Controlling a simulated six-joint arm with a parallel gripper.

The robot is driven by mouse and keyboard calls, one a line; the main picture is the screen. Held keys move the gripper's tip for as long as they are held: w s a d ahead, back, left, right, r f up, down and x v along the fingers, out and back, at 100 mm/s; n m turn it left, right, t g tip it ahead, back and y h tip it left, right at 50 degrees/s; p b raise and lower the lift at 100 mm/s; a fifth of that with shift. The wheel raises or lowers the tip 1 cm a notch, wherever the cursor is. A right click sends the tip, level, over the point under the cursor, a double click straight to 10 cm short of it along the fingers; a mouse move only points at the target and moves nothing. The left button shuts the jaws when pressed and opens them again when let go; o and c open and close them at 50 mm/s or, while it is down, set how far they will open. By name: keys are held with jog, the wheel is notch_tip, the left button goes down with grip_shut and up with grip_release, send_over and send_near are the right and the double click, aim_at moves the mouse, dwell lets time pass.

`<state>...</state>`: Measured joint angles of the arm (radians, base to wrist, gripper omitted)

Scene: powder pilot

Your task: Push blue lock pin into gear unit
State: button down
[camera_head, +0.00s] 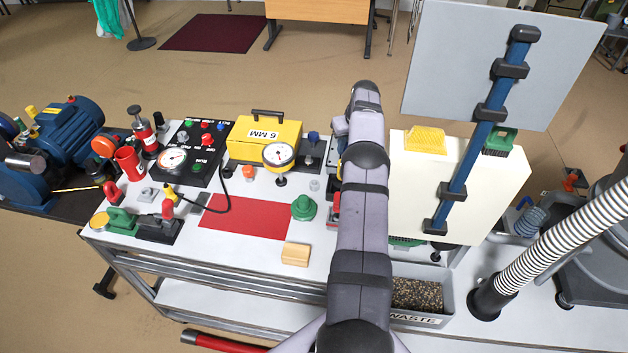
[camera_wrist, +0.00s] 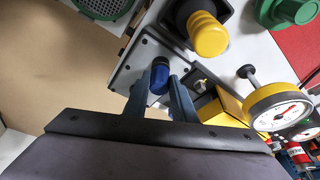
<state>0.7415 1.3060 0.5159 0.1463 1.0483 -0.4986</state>
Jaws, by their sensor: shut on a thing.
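My gripper (camera_wrist: 166,78) is shut on the blue lock pin (camera_wrist: 160,76), with one blue-grey finger on each side of its rounded head. The pin shows over a grey plate with dark screw holes (camera_wrist: 143,54), which looks like part of the gear unit. The fingers hide the pin's lower part, so I cannot tell how deep it sits. In the head view my arm covers the pin and most of this unit.
A yellow knob on a black base (camera_wrist: 207,34) stands close to my fingers. A yellow-rimmed gauge (camera_head: 278,154) and a yellow box (camera_head: 250,144) are nearby. A green knob (camera_head: 303,208) stands beside the red mat (camera_head: 245,217). A white panel (camera_head: 500,190) lies right of my arm.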

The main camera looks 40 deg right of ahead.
jog(key=shift+f, duration=0.45)
jog(key=c, duration=1.4)
grip_release()
jog(key=shift+c, duration=1.4)
jog(key=shift+r, duration=0.2)
jog(key=shift+r+p, duration=2)
jog(key=shift+r, duration=1.4)
